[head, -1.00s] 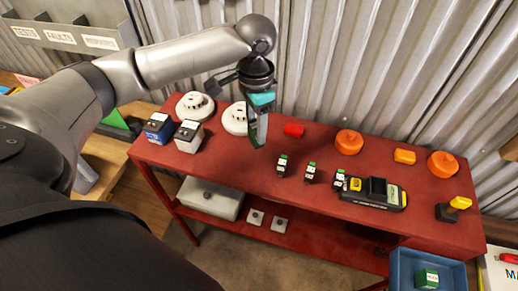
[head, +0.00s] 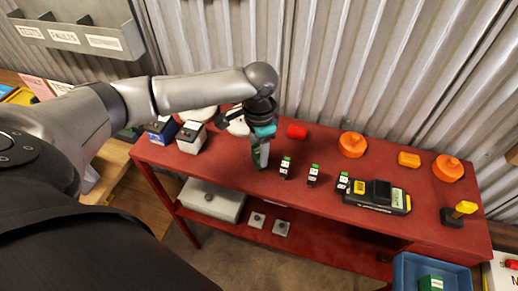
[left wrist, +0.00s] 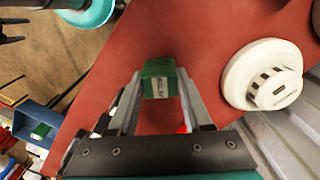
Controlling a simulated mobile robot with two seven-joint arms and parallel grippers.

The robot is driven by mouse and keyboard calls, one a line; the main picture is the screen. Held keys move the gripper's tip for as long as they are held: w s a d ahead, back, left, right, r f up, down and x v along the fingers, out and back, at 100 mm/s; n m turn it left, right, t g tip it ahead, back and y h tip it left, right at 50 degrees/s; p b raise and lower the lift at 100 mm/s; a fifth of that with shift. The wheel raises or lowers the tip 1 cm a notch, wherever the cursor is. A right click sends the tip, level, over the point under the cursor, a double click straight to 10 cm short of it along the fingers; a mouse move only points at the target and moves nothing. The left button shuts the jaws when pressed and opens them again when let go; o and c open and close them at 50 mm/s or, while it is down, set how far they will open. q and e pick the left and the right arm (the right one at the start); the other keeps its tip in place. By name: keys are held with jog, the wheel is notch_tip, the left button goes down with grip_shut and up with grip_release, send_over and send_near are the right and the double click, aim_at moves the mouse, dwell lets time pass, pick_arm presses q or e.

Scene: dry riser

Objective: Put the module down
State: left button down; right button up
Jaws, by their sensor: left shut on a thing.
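My left gripper (head: 260,161) is over the red bench (head: 225,172), toward its left half. In the left wrist view its fingers are shut on a green module (left wrist: 159,80) with a white label. In the head view the fingers mostly hide the module, and I cannot tell whether it touches the bench top. Just right of the gripper stand two small black, white and green modules, one nearer (head: 286,168) and one farther right (head: 314,175). My right gripper is not in the head view.
Pale round detectors stand behind the gripper; one shows in the left wrist view (left wrist: 270,78). A blue box (head: 160,130) and a white box (head: 191,137) stand left. A red cylinder (head: 297,132) lies behind. A black device (head: 377,197) lies right. A blue bin (head: 403,268) is front right.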

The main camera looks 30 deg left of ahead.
pick_arm(q)
jog(key=shift+c, duration=1.7)
grip_release()
notch_tip(320, 180, up, 12)
jog(key=p, duration=0.1)
